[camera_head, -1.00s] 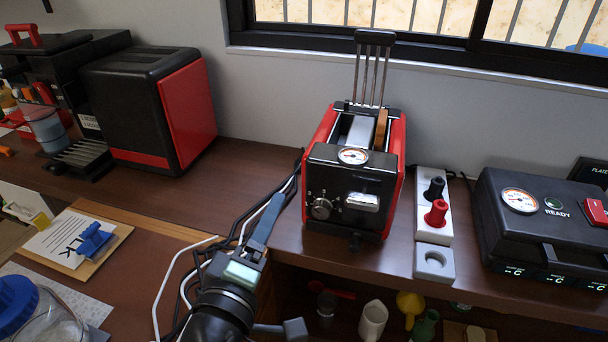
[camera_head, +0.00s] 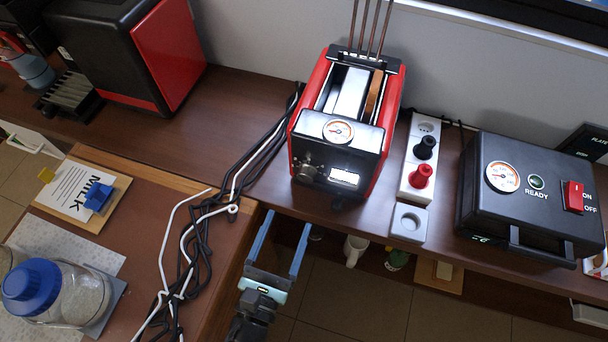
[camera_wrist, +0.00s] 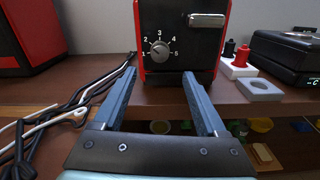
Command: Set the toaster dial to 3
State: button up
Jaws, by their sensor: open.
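The toaster (camera_head: 358,140) is red and black and stands on the dark wooden counter. Its dial (camera_head: 305,171) is a small knob at the lower left of its front face. In the wrist view the dial (camera_wrist: 160,49) faces me, with numbers 1 to 5 around it; its pointer looks turned to the left, but the exact number is hard to tell. My gripper (camera_head: 288,220) is open and empty, in front of and below the dial, apart from the toaster. Its two blue fingers also show in the wrist view (camera_wrist: 159,75), spread below the dial.
Black and white cables (camera_head: 195,235) lie left of my gripper. A power strip (camera_head: 419,165) with black and red plugs and a black appliance (camera_head: 525,205) stand right of the toaster. The counter's front edge is close by, with a shelf of small items beneath.

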aim_at(305, 179)
jog(key=x, duration=1)
jog(key=shift+s, duration=0.1)
grip_shut()
